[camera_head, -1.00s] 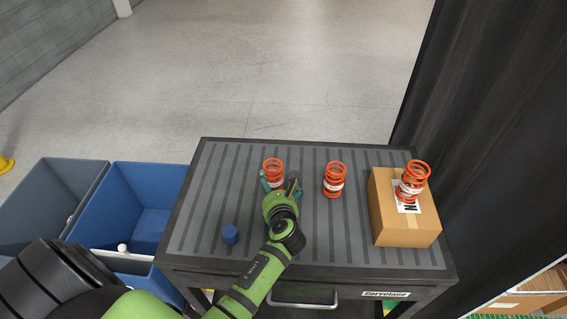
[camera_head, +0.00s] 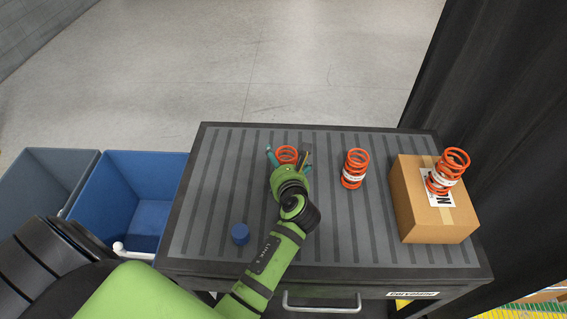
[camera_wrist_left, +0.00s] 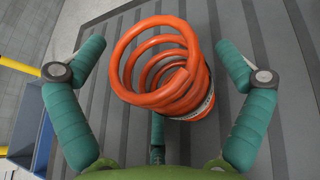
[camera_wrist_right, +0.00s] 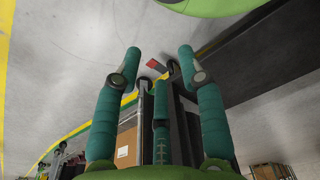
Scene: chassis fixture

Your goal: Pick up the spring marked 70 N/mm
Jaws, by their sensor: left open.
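Three orange coil springs with white labels are in the head view. One spring (camera_head: 287,154) is at the left, partly hidden by my left gripper (camera_head: 287,158). The middle spring (camera_head: 355,168) stands upright on the table. The right spring (camera_head: 447,172) stands on a cardboard box. No marking is legible on any of them. In the left wrist view the left spring (camera_wrist_left: 165,65) lies between the spread teal fingers of my open left gripper (camera_wrist_left: 160,62), apart from both. My right gripper (camera_wrist_right: 158,62) shows only in its wrist view, fingers spread and empty.
The grey ribbed table (camera_head: 330,225) holds a blue cylinder (camera_head: 240,234) at front left and the cardboard box (camera_head: 432,220) at right. A blue bin (camera_head: 130,200) and a grey bin (camera_head: 45,180) stand left. A black curtain (camera_head: 500,100) hangs at right.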

